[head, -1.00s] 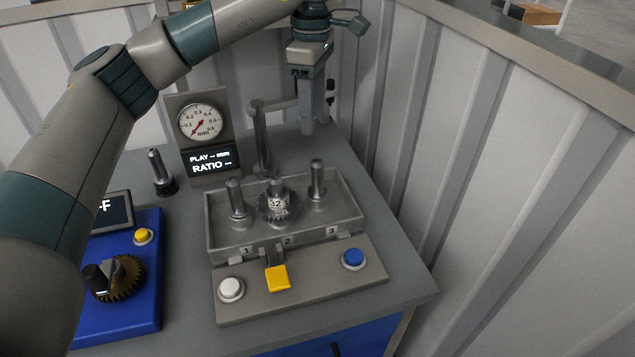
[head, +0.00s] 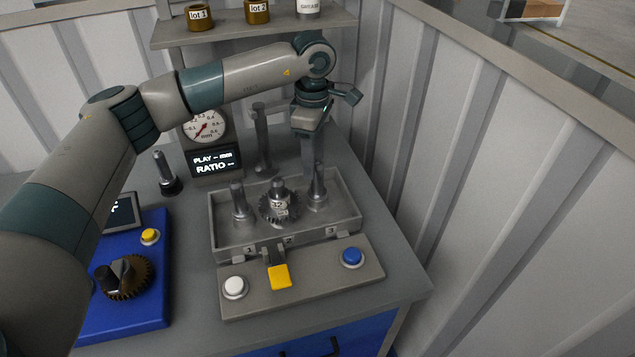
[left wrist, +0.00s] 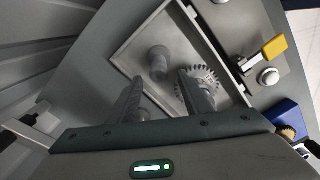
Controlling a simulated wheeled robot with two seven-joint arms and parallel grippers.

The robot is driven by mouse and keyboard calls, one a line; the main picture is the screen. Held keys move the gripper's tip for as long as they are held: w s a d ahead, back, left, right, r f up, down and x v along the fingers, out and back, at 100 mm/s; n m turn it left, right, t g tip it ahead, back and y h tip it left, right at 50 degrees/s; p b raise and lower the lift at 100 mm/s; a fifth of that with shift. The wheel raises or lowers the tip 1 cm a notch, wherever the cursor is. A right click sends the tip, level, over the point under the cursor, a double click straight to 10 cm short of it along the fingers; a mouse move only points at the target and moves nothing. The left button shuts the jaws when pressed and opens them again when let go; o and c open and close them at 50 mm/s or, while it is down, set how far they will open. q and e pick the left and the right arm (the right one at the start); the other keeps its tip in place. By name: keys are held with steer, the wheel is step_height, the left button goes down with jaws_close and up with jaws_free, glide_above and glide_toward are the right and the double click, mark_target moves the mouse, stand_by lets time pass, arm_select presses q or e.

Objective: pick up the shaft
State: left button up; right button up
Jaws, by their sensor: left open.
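Upright metal shafts stand in a grey tray (head: 228,243) with positions marked 1, 2 and 3. One is the left post (head: 239,205). The middle one carries a toothed gear (head: 279,208) labelled 32, also seen in the left wrist view (left wrist: 197,90). The right post (head: 318,190) also shows in the left wrist view (left wrist: 158,62). Another metal shaft (head: 160,168) stands in a dark base left of the gauge. My left gripper (head: 313,170) points down at the right post. In the left wrist view its open fingers (left wrist: 160,80) lie either side of that post's line, holding nothing. My right gripper is out of view.
A gauge stand with a display (head: 214,160) and a tall post (head: 262,140) stand behind the tray. A panel with white, blue and yellow controls (head: 320,285) lies in front. A blue unit (head: 135,315) sits left. A corrugated wall (head: 500,200) rises on the right.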

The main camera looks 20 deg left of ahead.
mark_target(317, 175)
arm_select(q)
steer(key=shift+d+f+p, duration=0.15)
steer(key=shift+f+p, duration=0.25)
steer(key=shift+p, duration=0.1)
steer(key=f, duration=0.1)
steer(key=f+p, duration=0.2)
steer(key=shift+d+f, duration=0.25)
steer(key=shift+f, duration=0.45)
steer(key=shift+c, duration=0.4)
steer(key=shift+w, duration=0.1)
steer(key=c, duration=1)
